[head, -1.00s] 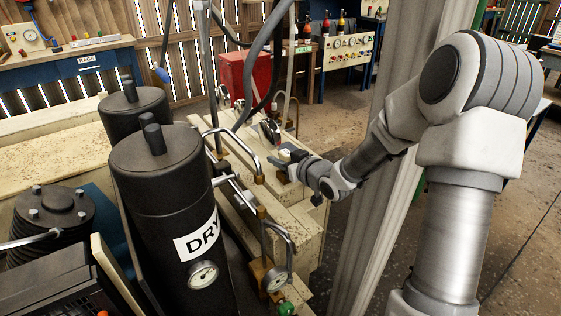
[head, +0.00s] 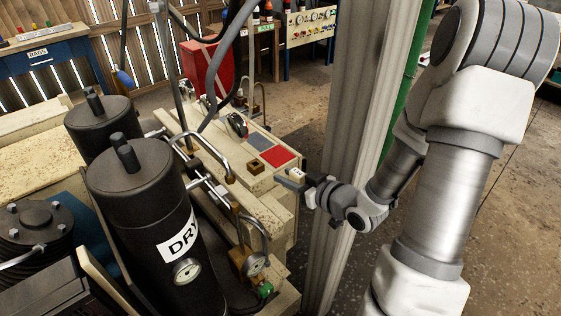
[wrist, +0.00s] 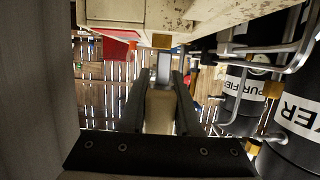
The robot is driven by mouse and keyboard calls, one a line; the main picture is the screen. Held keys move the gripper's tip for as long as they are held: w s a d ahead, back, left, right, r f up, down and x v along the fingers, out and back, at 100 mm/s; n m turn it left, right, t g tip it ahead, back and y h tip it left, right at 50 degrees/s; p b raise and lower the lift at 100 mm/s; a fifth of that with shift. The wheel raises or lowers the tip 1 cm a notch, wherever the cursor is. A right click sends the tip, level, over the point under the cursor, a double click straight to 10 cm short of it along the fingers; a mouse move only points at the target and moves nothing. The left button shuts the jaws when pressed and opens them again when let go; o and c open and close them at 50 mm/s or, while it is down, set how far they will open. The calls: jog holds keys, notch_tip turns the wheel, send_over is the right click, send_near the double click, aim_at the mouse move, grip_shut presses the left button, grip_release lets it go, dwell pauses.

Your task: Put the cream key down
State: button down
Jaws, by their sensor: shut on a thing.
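My gripper (head: 304,184) is shut on the cream key, seen in the wrist view (wrist: 160,112) between the two dark fingers. A grey part (wrist: 163,68) sticks out ahead of its cream body. In the head view the cream key (head: 297,173) shows as a small pale block with a dark mark at the fingertips. The gripper is just right of the cream compressor housing, near its right edge. A red pad (head: 278,157) and a blue-grey pad (head: 259,141) lie bare on the housing top, left of and beyond the gripper. I cannot tell whether the key touches anything.
Black cylinders (head: 140,205), one marked DRY, and bent metal pipes (head: 210,145) stand left of the pads. A pale column (head: 350,100) rises close behind the gripper. A red box (head: 202,68) and a blue bench (head: 55,55) are farther back.

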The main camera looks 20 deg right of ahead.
jog(key=shift+p+v, duration=0.8)
jog(key=shift+p, duration=0.75)
jog(key=shift+s+a+f, duration=0.1)
jog(key=shift+f, duration=0.05)
